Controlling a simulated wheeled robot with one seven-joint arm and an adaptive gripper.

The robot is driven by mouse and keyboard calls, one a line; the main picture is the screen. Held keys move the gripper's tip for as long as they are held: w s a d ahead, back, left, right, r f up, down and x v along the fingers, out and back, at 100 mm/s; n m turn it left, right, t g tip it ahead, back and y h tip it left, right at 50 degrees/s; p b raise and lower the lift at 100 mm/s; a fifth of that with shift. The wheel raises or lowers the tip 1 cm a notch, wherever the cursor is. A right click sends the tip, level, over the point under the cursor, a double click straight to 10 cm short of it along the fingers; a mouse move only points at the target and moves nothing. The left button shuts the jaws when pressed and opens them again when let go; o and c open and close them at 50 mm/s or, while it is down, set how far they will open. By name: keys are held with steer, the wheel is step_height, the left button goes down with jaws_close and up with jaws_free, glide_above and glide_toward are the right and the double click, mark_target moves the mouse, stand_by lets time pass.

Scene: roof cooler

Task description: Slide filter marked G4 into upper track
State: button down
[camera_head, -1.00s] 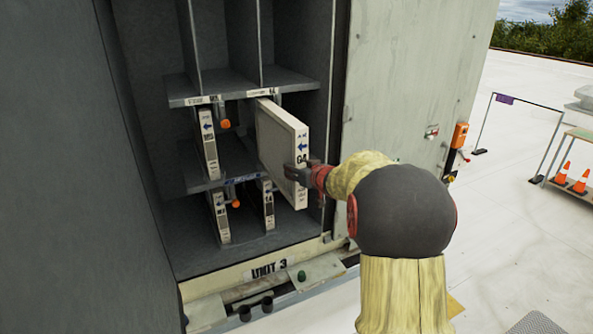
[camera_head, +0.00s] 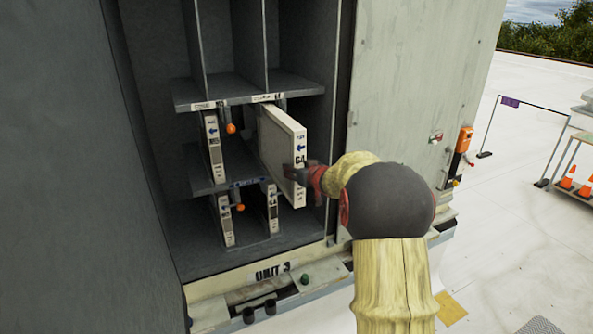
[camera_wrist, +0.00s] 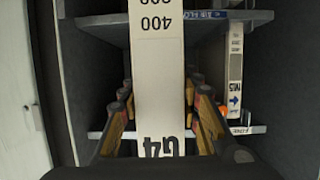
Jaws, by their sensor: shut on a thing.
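The white filter marked G4 (camera_head: 281,140) stands upright, partly inside the right column of the open cabinet, just below the upper shelf (camera_head: 215,92). Its labelled edge sticks out toward me. My gripper (camera_head: 302,173) is shut on that edge, low on its right side. In the wrist view the filter (camera_wrist: 157,60) runs down the middle with its label upside down, and my gripper's fingers (camera_wrist: 161,110) are on both sides of it. The filter's rear end and its fit in the track are hidden.
A filter marked M5 (camera_head: 213,145) stands left of it. Two filters stand below, one on the left (camera_head: 225,218) and one on the right (camera_head: 271,207). Orange knobs (camera_head: 231,128) hang between columns. The cabinet's right side panel (camera_head: 415,80) is close to my arm.

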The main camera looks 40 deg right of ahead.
steer(key=shift+w+d+p, duration=0.25)
steer(key=shift+w+p, duration=0.25)
steer(key=shift+w, duration=0.5)
steer(key=shift+w+d+p, duration=0.25)
steer(key=shift+w+p, duration=0.2)
steer(key=shift+w, duration=0.65)
steer(key=shift+w+d+f+p, duration=0.1)
steer(key=shift+w+d+p, duration=0.2)
steer(key=shift+w+p, duration=0.65)
steer(key=shift+w+d+p, duration=0.25)
steer(key=shift+w+p, duration=0.25)
steer(key=shift+w, duration=0.8)
steer(key=shift+w+d+f+p, duration=0.1)
steer(key=shift+w+d+p, duration=0.2)
steer(key=shift+w+p, duration=0.65)
steer(key=shift+w+r, duration=0.1)
steer(key=shift+w, duration=0.05)
steer(key=shift+w+d+p, duration=0.25)
steer(key=shift+w+p, duration=0.4)
steer(key=shift+w, duration=0.5)
steer(key=shift+w+d+p, duration=0.3)
steer(key=shift+w+p, duration=0.35)
steer(key=shift+w, duration=0.45)
steer(key=shift+w+d+p, duration=0.25)
steer(key=shift+w+p, duration=0.4)
steer(key=shift+w, duration=0.5)
